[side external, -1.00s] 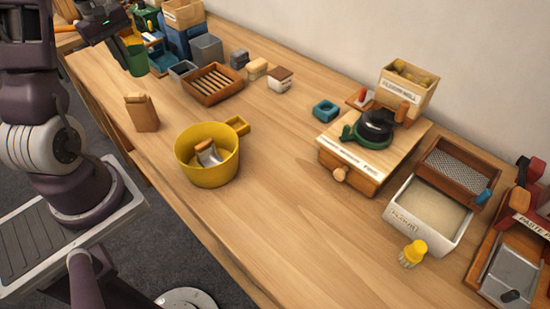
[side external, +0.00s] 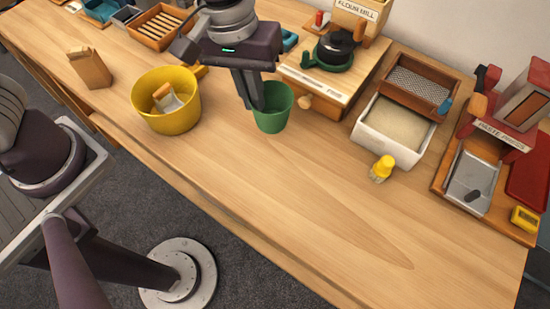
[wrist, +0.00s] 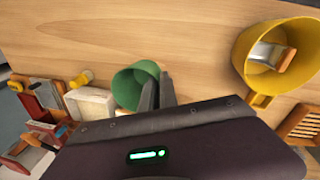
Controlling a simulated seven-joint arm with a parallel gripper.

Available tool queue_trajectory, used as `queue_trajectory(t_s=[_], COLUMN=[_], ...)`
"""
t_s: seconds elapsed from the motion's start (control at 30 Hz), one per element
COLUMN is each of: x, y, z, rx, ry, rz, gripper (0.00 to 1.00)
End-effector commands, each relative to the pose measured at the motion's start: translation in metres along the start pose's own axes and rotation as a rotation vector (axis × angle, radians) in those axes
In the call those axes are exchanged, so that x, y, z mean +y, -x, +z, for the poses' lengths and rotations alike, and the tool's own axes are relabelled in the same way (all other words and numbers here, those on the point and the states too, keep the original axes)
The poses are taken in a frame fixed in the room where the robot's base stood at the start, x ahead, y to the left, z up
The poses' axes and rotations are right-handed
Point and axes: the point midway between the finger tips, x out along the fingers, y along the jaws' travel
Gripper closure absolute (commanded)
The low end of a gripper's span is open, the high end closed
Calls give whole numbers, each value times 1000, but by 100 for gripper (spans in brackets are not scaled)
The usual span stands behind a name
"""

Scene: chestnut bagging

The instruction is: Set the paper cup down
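The paper cup is a green cup (side external: 272,118), upright or nearly so, in front of the flour mill near the table's middle. My gripper (side external: 256,103) is shut on the side of the cup's wall at its left. In the wrist view the green cup (wrist: 133,88) shows beside the two finger tips (wrist: 158,92), its rim partly hidden by them. The cup's base is low over the wooden table (side external: 300,180); I cannot tell whether it touches.
A yellow pot (side external: 165,112) with a scoop in it stands left of the cup, a paper bag (side external: 90,68) farther left. The flour mill (side external: 320,92) is close behind right. A white bin (side external: 372,138) and a yellow brush (side external: 382,168) are to the right. The table's front is clear.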

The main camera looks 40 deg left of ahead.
Motion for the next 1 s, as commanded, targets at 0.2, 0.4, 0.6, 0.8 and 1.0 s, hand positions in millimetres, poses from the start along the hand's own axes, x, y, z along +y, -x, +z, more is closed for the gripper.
queue_trajectory(t_s=[0.2,0.4,0.6,0.8,1.0], x=[24,18,13,12,12], y=[-4,-47,-84,-102,-102], z=[53,57,57,57,57], rx=[-16,-20,-21,-16,-16], ry=[-140,-146,-144,-147,-147], rz=[4,0,0,5,5], gripper=[100,100,100,100,100])
